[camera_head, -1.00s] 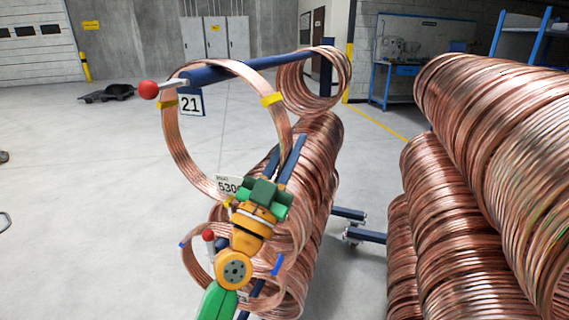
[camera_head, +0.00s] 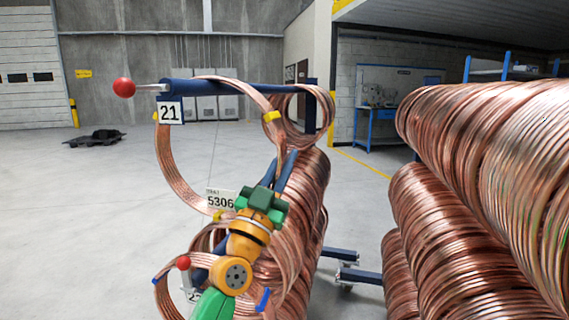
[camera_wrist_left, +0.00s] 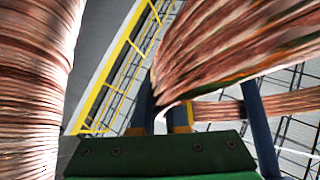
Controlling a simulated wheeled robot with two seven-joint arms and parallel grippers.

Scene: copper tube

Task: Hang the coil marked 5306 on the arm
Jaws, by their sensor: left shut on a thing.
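The coil marked 5306 (camera_head: 176,172) is a thin copper ring with yellow tapes and a white tag (camera_head: 221,199). Its upper part passes around the blue arm (camera_head: 235,88) labelled 21 (camera_head: 169,111), inward of the red ball (camera_head: 124,87) at the arm's tip. Whether its top bears on the arm I cannot tell. My left gripper (camera_head: 265,197), green and orange, is shut on the coil's lower right side. Its green body (camera_wrist_left: 155,155) shows in the left wrist view, with copper strands above. My right gripper is not in view.
Another coil (camera_head: 318,118) hangs farther back on the arm. Below, more coils hang on a lower arm with a red ball (camera_head: 183,263). Large stacked coils (camera_head: 440,200) fill the right side.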

